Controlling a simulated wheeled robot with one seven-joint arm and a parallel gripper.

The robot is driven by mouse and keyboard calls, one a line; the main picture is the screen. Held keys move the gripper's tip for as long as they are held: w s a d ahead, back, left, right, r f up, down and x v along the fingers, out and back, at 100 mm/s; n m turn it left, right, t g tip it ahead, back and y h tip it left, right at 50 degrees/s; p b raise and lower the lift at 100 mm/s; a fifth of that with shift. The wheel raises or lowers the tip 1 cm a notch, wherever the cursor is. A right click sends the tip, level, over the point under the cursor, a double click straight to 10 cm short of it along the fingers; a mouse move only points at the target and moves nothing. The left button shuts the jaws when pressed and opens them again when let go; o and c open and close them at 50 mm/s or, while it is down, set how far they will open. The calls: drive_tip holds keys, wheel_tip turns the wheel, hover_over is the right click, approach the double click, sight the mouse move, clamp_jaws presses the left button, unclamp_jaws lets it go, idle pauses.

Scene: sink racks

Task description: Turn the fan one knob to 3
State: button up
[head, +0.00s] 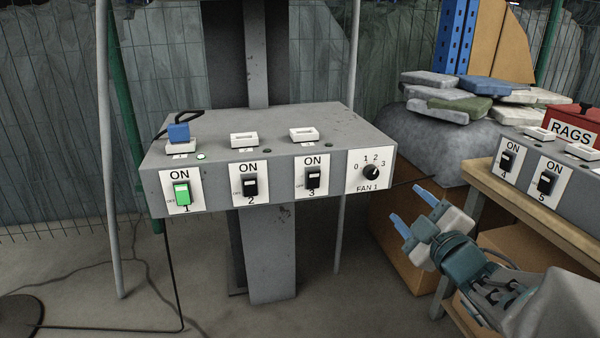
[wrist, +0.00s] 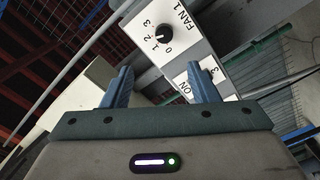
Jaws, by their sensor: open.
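The fan one knob (head: 371,171) is a small black dial on a white plate marked 0, 1, 2, 3 and FAN 1, at the right end of the grey control box's front (head: 220,197). I cannot tell exactly which number its pointer is at. It also shows in the wrist view (wrist: 163,32), beyond the fingers and upright of centre. My gripper (head: 411,206) is open and empty, with blue fingers, to the lower right of the knob and apart from it. In the wrist view its fingers (wrist: 158,75) stand wide apart below the knob.
Switches 1 (head: 182,194), 2 (head: 250,187) and 3 (head: 313,178) sit left of the knob; switch 1 is lit green. A second box with switches 4 and 5 (head: 548,182) stands on a wooden table (head: 530,217) at right. A red RAGS box (head: 574,127) is behind it.

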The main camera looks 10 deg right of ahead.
drive_tip(key=p, duration=0.1)
approach(373, 174)
drive_tip(key=w, duration=0.7)
drive_tip(key=shift+w+f, duration=0.15)
drive_tip(key=shift+w, duration=0.1)
drive_tip(key=shift+w+a, duration=0.1)
drive_tip(key=shift+w, duration=0.35)
